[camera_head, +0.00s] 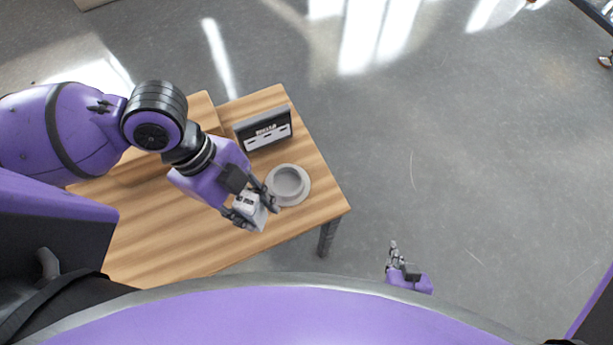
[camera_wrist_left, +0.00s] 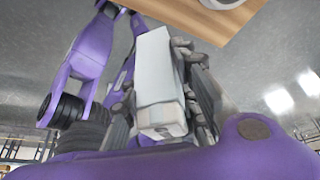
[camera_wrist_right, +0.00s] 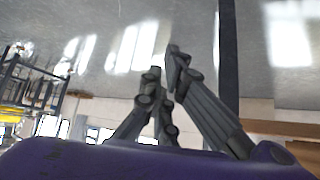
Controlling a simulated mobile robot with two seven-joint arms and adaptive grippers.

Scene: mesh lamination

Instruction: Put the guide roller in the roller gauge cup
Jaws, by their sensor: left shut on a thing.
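The held piece (camera_head: 250,211), which I take to be the guide roller, looks like a pale grey, boxy block. My left gripper (camera_head: 254,208) is shut on it, and the block (camera_wrist_left: 155,75) shows long and pale between the fingers in the left wrist view. The roller gauge cup (camera_head: 289,183) is a round grey cup on a wide flat base, near the table's right end. The held block is just to the lower left of the cup in the head view, outside its opening. My right gripper (camera_head: 393,252) is empty, off the table; its fingertips look close together.
A dark box (camera_head: 263,129) with a white label stands on the wooden table (camera_head: 170,235) behind the cup. A raised wooden piece (camera_head: 203,112) lies left of it. The table's front part is bare. Open floor (camera_head: 450,150) lies right of the table.

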